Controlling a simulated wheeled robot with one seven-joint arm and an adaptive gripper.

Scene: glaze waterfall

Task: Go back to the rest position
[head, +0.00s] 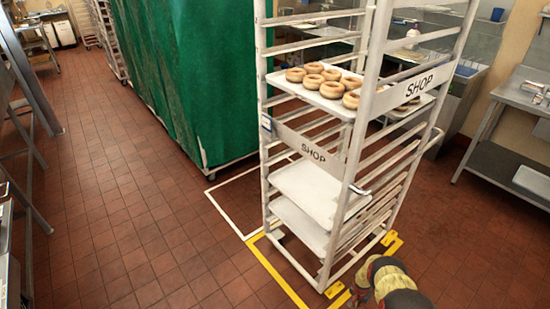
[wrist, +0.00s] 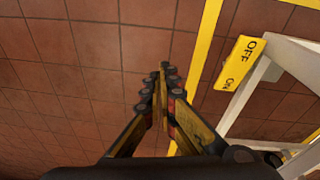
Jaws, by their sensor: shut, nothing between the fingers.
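My gripper (wrist: 163,72) is shut and empty in the wrist view, with its fingertips together above the red tile floor. In the head view, part of my arm (head: 395,280) shows at the lower right, by the front corner of the rack; the fingertips are hard to make out there. The white rack (head: 355,165) bears two SHOP labels and stands upright inside yellow floor tape. In the wrist view, the rack's foot (wrist: 262,80) is to the right of my gripper, apart from it.
A tray (head: 335,105) of doughnuts sits high on the rack, with white trays (head: 305,190) lower down. A green covered rack (head: 190,75) stands behind on the left. A yellow OFF/ON label (wrist: 240,62) lies by the tape. Steel tables (head: 520,100) line the right.

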